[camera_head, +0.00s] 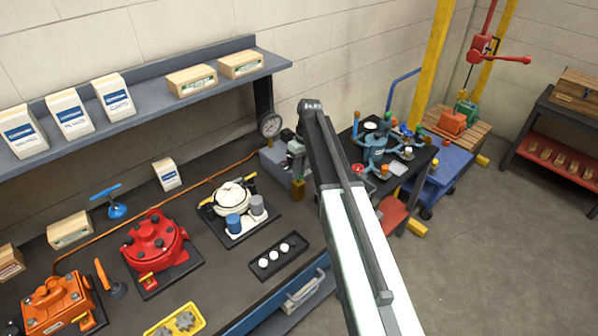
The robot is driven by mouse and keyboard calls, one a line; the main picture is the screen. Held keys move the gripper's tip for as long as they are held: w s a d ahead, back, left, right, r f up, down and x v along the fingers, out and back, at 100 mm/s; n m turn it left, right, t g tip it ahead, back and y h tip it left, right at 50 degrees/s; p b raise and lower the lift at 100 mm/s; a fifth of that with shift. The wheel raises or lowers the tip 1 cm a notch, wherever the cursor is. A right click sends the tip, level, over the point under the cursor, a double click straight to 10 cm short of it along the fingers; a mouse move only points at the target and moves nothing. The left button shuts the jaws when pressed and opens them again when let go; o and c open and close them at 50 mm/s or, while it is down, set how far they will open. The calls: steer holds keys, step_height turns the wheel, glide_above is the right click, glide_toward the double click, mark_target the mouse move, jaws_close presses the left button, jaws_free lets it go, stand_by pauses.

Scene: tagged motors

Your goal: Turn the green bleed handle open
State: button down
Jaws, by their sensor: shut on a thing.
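My arm reaches from the bottom edge up to a dark elbow in the middle of the view. My gripper (292,141) shows small and partly hidden left of the arm, at a grey block-shaped unit (276,168) at the right end of the workbench. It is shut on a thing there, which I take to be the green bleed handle. A dull green-grey piece shows at this spot, but the handle's outline and turn angle cannot be made out. A round pressure gauge (270,124) stands just left of the gripper, and a brass-coloured fitting (298,189) shows below.
A red motor (155,243), an orange motor (57,300) and a white motor (231,195) stand on the workbench. A shelf (150,95) with boxes hangs above. A dark cart (408,172) with a blue motor stands right of my arm.

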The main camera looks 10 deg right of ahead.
steer(key=shift+s, duration=0.1)
steer(key=c, duration=1.4)
jaws_free()
steer(key=shift+c, duration=0.2)
steer(key=shift+r, duration=0.1)
step_height(320, 180, up, 7)
steer(key=d+p, duration=0.1)
steer(key=p, duration=0.6)
steer(key=shift+w+r+p, duration=0.2)
steer(key=shift+w+p, duration=0.1)
steer(key=shift+w, duration=0.15)
steer(key=shift+d, duration=0.1)
